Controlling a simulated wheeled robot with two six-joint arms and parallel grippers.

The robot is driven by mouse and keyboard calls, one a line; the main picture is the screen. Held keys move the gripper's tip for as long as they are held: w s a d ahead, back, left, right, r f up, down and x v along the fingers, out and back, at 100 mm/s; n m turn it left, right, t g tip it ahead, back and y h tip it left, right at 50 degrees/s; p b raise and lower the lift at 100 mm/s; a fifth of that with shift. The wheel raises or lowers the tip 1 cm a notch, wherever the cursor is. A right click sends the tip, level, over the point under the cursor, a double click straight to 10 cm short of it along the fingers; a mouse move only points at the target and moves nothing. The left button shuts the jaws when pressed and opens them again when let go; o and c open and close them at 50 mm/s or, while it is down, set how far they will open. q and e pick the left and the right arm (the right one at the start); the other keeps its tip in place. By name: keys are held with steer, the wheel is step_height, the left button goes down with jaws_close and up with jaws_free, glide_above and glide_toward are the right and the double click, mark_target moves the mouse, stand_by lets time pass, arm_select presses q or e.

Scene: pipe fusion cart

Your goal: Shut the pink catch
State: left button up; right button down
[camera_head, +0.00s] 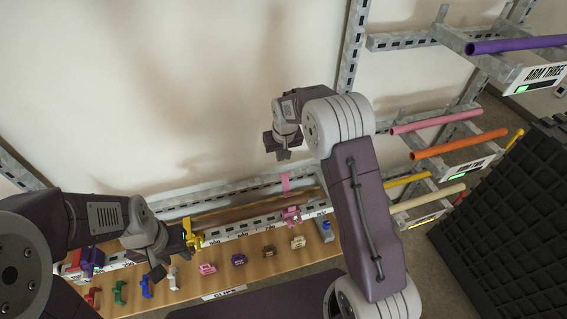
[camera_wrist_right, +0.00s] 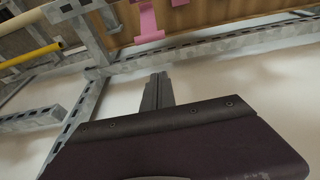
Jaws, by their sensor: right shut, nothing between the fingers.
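A pink catch (camera_head: 291,215) sits on the slotted rail in the head view. A pink strip (camera_head: 285,182) stands above it at the wall rail. Pink parts (camera_wrist_right: 148,22) also show at the top of the right wrist view; I cannot tell how far the catch is open. My right gripper (camera_head: 283,154) is shut and empty, above the pink strip and apart from it. Its closed fingers (camera_wrist_right: 157,90) show in the right wrist view. My left gripper (camera_head: 172,256) appears open, its fingers apart, near a yellow catch (camera_head: 193,234) on the rail.
Several coloured clips, including a loose pink one (camera_head: 207,268), lie on the wooden board (camera_head: 250,277) below the rail. Racks with coloured pipes (camera_head: 460,145) stand at the right. A black crate-like panel (camera_head: 510,220) fills the lower right. The wall (camera_head: 180,90) is bare.

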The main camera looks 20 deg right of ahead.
mark_target(286, 184)
steer(key=s, duration=0.1)
steer(key=s+f+p, duration=0.2)
steer(key=shift+s, duration=0.3)
